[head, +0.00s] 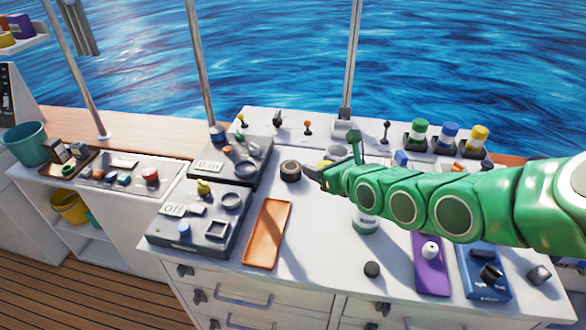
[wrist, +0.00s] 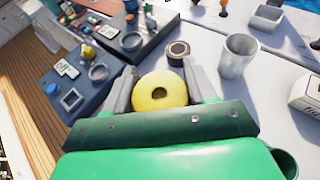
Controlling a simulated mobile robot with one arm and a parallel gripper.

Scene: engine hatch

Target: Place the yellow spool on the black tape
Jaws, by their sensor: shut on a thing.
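The yellow spool (wrist: 148,86) is held between the two grey fingers of my gripper (wrist: 160,90) in the wrist view, its round face with the centre hole toward the camera. The black tape (head: 290,171) is a dark ring with a tan core lying on the white counter. It also shows in the wrist view (wrist: 178,50), just beyond the spool and apart from it in the picture. In the head view my gripper (head: 316,172) is just right of the tape; the spool is hard to make out there. The exact height of the spool over the counter cannot be told.
A metal cup (wrist: 239,58) stands right of the tape. Left are dark control panels (head: 200,215) with knobs and rings. An orange tray (head: 267,234) lies in front. A purple slab (head: 431,264) and a blue box (head: 483,272) sit at right. The counter between tray and purple slab is mostly clear.

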